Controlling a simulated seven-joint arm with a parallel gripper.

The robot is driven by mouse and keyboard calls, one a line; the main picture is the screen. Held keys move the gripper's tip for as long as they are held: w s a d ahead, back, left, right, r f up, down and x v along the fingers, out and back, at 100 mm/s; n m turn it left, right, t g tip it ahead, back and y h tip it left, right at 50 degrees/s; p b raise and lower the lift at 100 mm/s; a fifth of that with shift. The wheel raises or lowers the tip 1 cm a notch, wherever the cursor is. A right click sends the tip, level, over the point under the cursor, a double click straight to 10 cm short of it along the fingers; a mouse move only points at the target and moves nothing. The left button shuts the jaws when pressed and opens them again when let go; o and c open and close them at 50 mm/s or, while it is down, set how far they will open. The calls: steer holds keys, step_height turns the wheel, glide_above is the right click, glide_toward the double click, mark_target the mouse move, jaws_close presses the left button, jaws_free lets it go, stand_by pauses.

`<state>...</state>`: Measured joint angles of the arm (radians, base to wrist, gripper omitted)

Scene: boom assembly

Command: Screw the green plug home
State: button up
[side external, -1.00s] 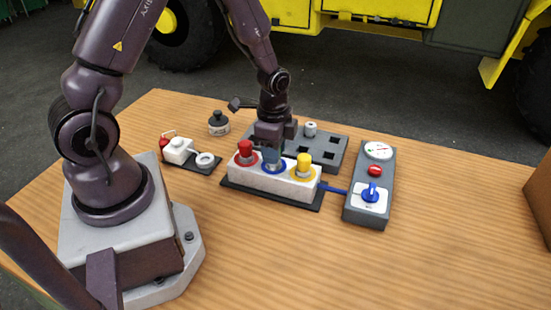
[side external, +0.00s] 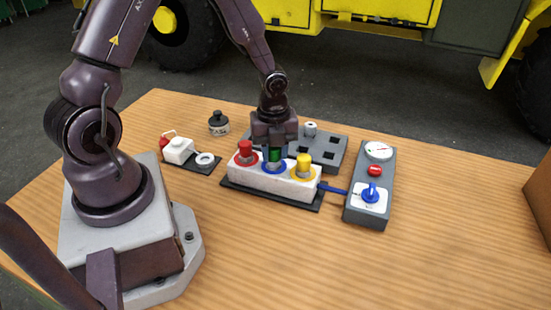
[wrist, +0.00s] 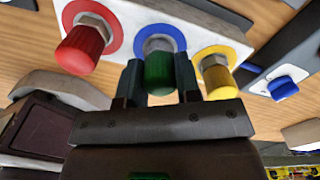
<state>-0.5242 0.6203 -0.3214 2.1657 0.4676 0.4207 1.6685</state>
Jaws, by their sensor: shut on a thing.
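The green plug (side external: 274,153) stands upright in the middle port with the blue ring (side external: 266,167) of the white block (side external: 240,176). My gripper (side external: 273,148) is above it, pointing down, shut on the plug. In the wrist view, the two fingers of my gripper (wrist: 160,78) sit on either side of the green plug (wrist: 159,70). A metal nut-like collar shows between the plug and the blue ring. How deep the thread sits is hidden.
A red plug (side external: 246,149) and a yellow plug (side external: 304,162) stand close on either side in the block. A grey gauge box (side external: 352,213) with a blue knob is at right. A grey holder with square pockets (side external: 338,143) is behind. The front table is clear.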

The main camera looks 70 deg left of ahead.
steer(key=m, duration=0.5)
steer(key=shift+m, duration=0.3)
steer(key=m, duration=0.6)
steer(key=shift+f, duration=0.1)
steer(key=o, duration=0.9)
steer(key=shift+o, duration=0.2)
